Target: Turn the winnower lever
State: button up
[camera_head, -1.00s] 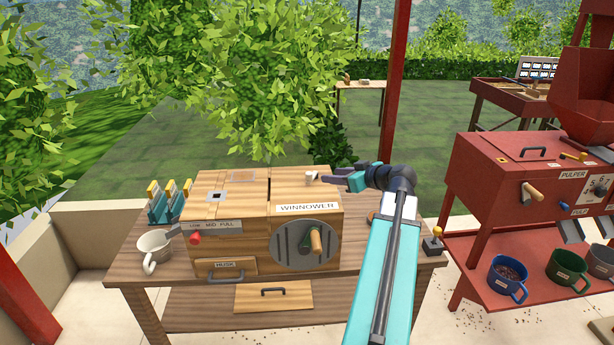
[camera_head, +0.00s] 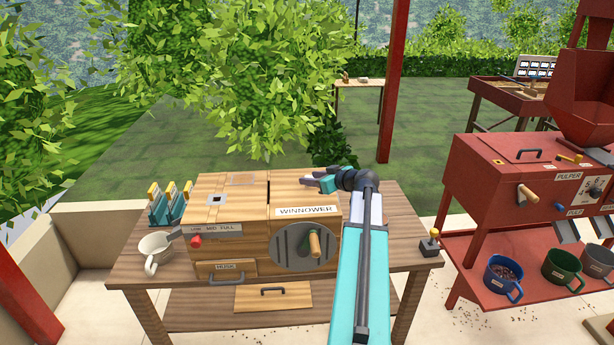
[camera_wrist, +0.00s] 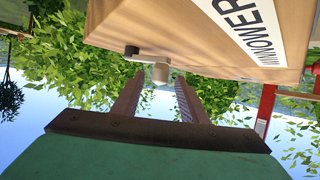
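The wooden winnower (camera_head: 222,197) stands on the table, with its label on the front. A crank with a wooden handle (camera_head: 315,243) is on the round grey front plate. My gripper (camera_head: 316,182) is over the winnower's top right part, away from the red knob and above the crank. In the wrist view my gripper (camera_wrist: 158,82) is open, its two fingers apart.
A white cup (camera_head: 154,251) stands left of the winnower on the table (camera_head: 390,253). Teal items with yellow tops (camera_head: 170,205) stand behind it. A small yellow-topped joystick (camera_head: 430,243) is at the table's right end. The red pulper (camera_head: 490,180) stands to the right.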

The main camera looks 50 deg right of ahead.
jog(key=shift+p+x, duration=0.3)
jog(key=shift+x, duration=1.1)
jog(key=shift+c, duration=0.4)
grip_shut()
